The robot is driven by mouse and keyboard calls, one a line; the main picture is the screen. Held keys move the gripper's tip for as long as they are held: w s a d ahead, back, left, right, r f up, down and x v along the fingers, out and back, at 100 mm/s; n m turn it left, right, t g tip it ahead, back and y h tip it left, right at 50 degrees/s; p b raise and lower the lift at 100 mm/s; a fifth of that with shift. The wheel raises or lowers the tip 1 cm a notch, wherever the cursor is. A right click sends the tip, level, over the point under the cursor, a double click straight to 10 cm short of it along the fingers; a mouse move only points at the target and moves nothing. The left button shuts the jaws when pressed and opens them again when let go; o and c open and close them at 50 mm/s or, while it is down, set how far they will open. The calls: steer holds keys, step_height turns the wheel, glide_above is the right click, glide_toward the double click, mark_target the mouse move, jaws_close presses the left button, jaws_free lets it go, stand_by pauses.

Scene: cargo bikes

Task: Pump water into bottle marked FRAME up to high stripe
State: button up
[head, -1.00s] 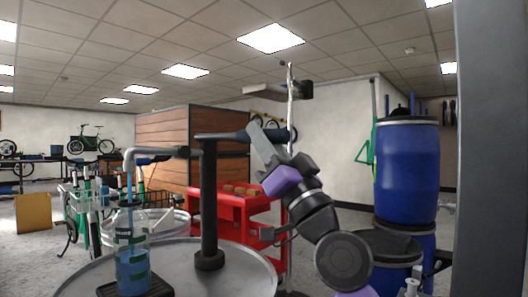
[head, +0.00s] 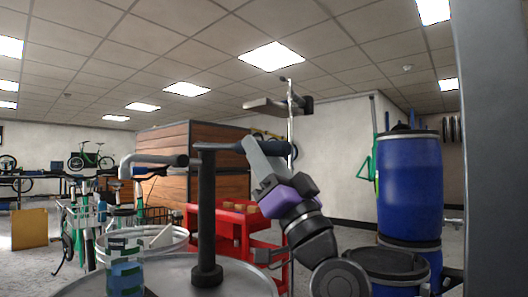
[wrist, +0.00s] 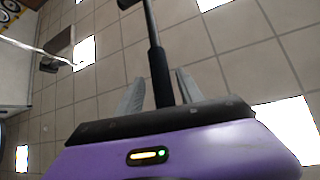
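The bottle (head: 125,270) stands at the lower left in the head view. It is clear with green stripes and bluish water in its lower part; its base is cut off. I cannot read its label. The pump has a dark upright post (head: 207,220), a grey bent spout (head: 128,163) over the bottle and a dark lever handle (head: 228,147), roughly level. No clear water stream shows below the spout. My gripper (head: 256,146) is at the handle's right part. In the wrist view, the handle (wrist: 160,75) runs between the two fingers (wrist: 160,80), with narrow gaps on both sides.
The pump stands on a round metal drum top (head: 240,284). A red cart (head: 262,243) is behind it. Blue barrels (head: 409,185) stand at right, and a grey pillar (head: 490,150) is at the far right. Bikes and a wooden partition (head: 165,150) are behind.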

steer(key=shift+r, duration=0.15)
steer(key=v, duration=0.8)
stand_by(0.5)
